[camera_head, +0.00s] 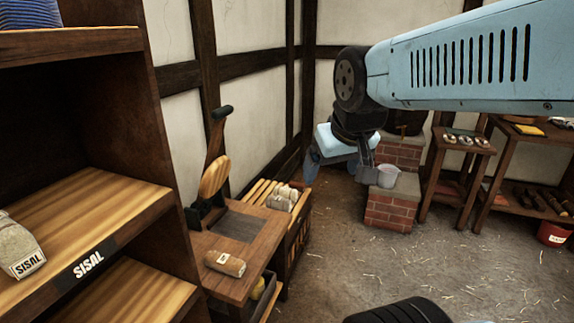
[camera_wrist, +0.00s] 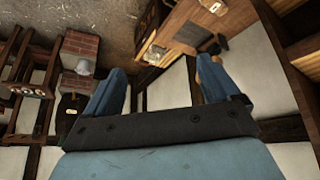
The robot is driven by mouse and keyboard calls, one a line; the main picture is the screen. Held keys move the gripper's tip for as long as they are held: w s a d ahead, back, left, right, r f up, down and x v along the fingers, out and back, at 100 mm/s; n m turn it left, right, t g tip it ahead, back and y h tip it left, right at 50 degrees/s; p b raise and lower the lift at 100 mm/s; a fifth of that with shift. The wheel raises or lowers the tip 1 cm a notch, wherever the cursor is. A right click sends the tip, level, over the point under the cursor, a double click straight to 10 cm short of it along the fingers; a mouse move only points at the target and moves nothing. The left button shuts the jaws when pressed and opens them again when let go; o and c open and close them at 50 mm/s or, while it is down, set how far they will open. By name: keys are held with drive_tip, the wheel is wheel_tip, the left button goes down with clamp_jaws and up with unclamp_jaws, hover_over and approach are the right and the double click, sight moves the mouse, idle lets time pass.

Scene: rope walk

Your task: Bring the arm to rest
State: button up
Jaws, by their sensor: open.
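My gripper (camera_wrist: 158,88) shows in the wrist view with its two blue fingers spread wide apart and nothing between them. In the head view my gripper (camera_head: 338,168) hangs in the air at the end of my light blue arm, in front of the wall corner and the brick hearth. It appears to touch nothing. Part of it is hidden behind the dark wrist joint.
A shelf (camera_head: 120,228) labelled SISAL stands close at the left. A wooden bench (camera_head: 205,243) holds a brown bundle (camera_head: 225,263). A brick block (camera_head: 390,209) bears a grey bucket (camera_head: 388,175). Side tables (camera_head: 464,146) stand at the right.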

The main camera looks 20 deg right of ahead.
drive_tip(key=s, duration=0.3)
drive_tip(key=shift+a+r, duration=0.1)
drive_tip(key=shift+r, duration=0.2)
idle(1.0)
